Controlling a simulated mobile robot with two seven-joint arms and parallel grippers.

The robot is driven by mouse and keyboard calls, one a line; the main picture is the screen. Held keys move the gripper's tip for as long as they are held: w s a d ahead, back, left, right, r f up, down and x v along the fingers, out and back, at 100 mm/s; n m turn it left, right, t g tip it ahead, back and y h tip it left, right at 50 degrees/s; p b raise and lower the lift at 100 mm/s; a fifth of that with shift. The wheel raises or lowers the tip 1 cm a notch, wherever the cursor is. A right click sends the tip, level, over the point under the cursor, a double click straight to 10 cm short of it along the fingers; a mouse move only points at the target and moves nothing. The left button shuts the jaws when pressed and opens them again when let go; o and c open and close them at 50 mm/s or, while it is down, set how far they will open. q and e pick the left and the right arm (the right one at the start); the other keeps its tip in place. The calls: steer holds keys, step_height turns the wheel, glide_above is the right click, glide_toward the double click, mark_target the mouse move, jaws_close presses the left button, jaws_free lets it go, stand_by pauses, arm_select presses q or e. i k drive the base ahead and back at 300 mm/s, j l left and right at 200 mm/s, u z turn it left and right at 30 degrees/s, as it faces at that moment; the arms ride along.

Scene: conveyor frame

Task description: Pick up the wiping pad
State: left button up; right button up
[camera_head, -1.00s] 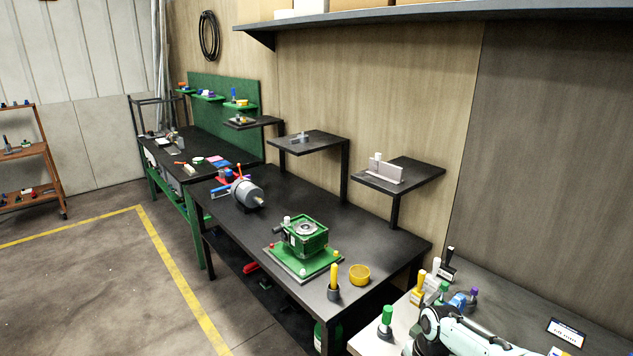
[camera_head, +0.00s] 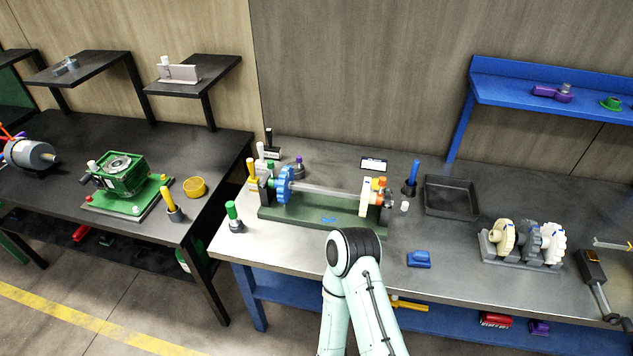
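A small blue block with a raised top (camera_head: 419,259), which looks like the wiping pad, lies on the grey metal bench (camera_head: 455,275) near its front edge, right of centre. Nothing touches it. One of my arms rises from the bottom centre, its dark rounded joint left of the blue block. I cannot tell which arm it is. Neither gripper shows in the view.
A green fixture (camera_head: 310,215) with a shaft and blue gear stands behind my arm. A black tray (camera_head: 451,197) is behind the block, and a grey gear stand (camera_head: 520,261) is to its right. Bare bench surrounds the block.

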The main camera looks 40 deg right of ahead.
mark_target(421, 258)
steer(key=z, duration=2.3)
